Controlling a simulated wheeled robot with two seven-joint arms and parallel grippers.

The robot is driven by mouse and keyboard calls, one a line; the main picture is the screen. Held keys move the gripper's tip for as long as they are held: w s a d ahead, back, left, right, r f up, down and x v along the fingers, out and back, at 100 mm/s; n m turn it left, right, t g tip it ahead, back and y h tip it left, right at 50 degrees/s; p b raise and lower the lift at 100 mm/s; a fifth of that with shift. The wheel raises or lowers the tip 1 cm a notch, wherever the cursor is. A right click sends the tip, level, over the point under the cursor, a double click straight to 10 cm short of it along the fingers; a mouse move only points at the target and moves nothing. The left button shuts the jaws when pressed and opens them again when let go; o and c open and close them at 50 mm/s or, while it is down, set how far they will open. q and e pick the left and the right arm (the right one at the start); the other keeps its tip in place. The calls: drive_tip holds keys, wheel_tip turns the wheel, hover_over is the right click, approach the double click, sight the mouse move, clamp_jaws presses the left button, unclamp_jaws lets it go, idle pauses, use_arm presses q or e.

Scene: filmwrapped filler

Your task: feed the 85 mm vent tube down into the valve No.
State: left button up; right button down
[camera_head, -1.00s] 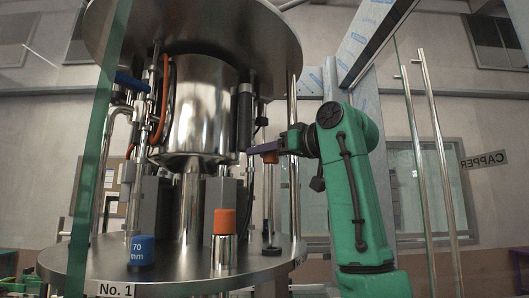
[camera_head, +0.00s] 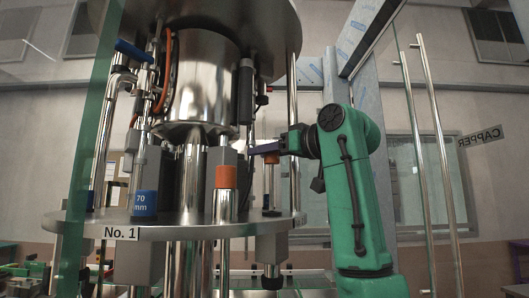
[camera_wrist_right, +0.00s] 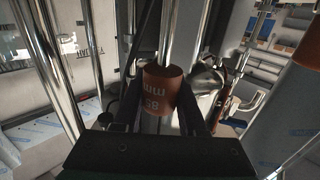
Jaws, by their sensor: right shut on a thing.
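My right gripper (camera_head: 264,150) reaches in from the right beside the round filler. It is shut on the orange-brown collar of the vent tube (camera_head: 270,158). In the right wrist view the collar of the vent tube (camera_wrist_right: 163,86) sits between the dark fingers and reads "85 mm" upside down. A slim shiny rod shows below the collar in the head view; I cannot tell whether the tip is in a valve. The "No. 1" label (camera_head: 121,232) is on the lower disc's front rim. My left gripper is not in view.
A blue "70 mm" collar (camera_head: 144,204) and another orange collar (camera_head: 226,178) stand at the front of the lower disc (camera_head: 180,231). A steel tank (camera_head: 197,85) fills the centre. Vertical rods and hoses crowd the gripper. A door handle (camera_head: 440,130) stands to the right.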

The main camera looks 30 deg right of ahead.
drive_tip(key=shift+f+b, duration=4)
drive_tip(key=shift+f, duration=0.85)
drive_tip(key=shift+f, duration=0.25)
drive_tip(key=shift+c, duration=1.9)
unclamp_jaws()
wheel_tip(320, 180, up, 20)
drive_tip(key=p, duration=1.5)
